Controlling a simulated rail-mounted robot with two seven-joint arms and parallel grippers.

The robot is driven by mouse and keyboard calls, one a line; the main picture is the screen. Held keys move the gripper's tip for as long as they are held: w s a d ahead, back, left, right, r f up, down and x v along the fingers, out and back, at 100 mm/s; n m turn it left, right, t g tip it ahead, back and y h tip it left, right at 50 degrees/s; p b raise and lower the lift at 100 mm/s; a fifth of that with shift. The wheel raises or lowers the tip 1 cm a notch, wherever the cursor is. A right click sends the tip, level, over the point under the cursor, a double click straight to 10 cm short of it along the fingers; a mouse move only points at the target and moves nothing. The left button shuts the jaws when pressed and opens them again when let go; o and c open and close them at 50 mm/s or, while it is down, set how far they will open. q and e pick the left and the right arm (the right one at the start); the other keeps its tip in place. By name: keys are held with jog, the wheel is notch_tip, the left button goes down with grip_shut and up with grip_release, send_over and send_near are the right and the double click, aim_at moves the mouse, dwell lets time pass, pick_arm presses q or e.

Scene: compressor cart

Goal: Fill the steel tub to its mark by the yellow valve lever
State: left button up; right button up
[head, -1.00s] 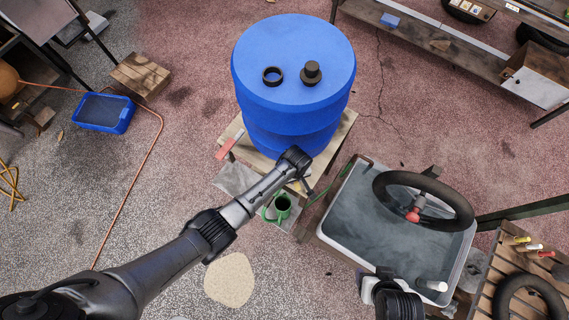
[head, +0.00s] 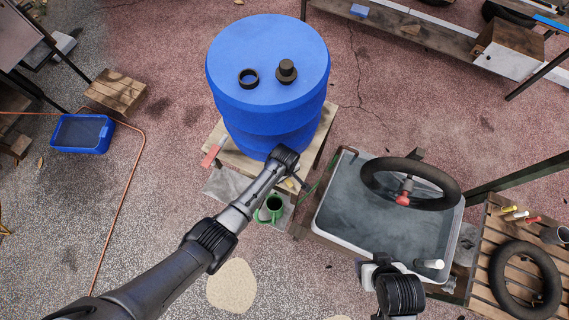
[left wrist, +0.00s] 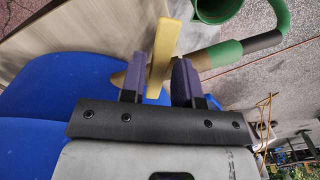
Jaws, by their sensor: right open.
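The steel tub (head: 335,200), a grey rectangular basin with a pale rim, stands right of the blue drum (head: 265,75). I cannot make out its mark or water level. The yellow valve lever (left wrist: 163,55) stands between my left gripper's purple fingers (left wrist: 158,82) in the left wrist view. These fingers are apart, with a gap showing beside the lever. In the head view, my left gripper (head: 297,180) is at the drum's foot, mostly hidden by its arm. A green hose (left wrist: 228,50) is by the lever. My right gripper (head: 374,268) is open at the tub's near edge.
A black tyre (head: 440,199) with a red part sits over the tub. A white cylinder (head: 430,264) is at its near right corner. A green mug (head: 272,207) stands below the drum. A slatted bench (head: 485,265) with another tyre is at right.

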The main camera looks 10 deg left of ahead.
pick_arm(q)
jog(key=shift+o, duration=1.3)
jog(key=shift+r, duration=0.1)
jog(key=shift+r, duration=0.3)
notch_tip(320, 180, up, 13)
jog(key=shift+p, duration=0.45)
